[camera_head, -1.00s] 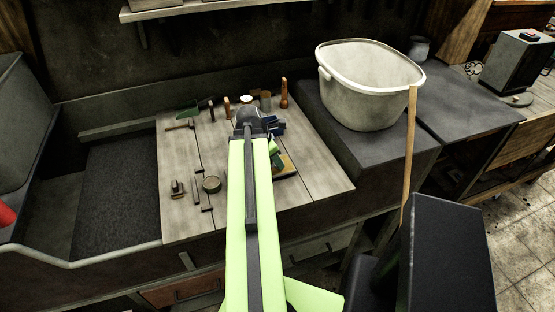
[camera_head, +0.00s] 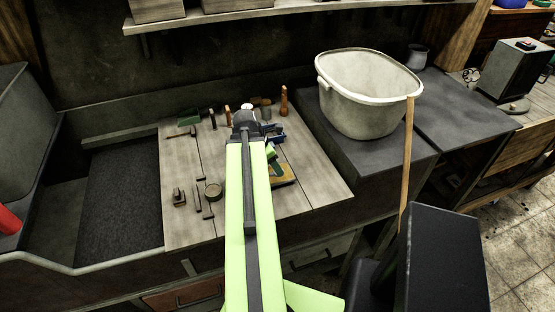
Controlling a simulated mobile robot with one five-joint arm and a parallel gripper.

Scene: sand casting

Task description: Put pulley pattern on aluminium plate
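My lime-green arm reaches up the picture over the wooden workbench (camera_head: 312,190). Its dark wrist joint is above the bench's middle. The gripper fingers are hidden or too small to make out, so I cannot tell whether they are open, shut or holding anything. A small round, dull greenish piece (camera_head: 213,191) lies on the bench left of my arm; I cannot tell whether it is the pulley pattern. A tan block (camera_head: 285,175) lies just right of my arm, partly covered by green pieces. I cannot pick out the aluminium plate with certainty.
Small tools lie left of my arm, and orange-brown handled pieces (camera_head: 284,101) stand at the back. A large pale bucket (camera_head: 368,95) stands on the dark counter to the right. A sunken dark bed (camera_head: 120,205) is at left. The bench's front right is clear.

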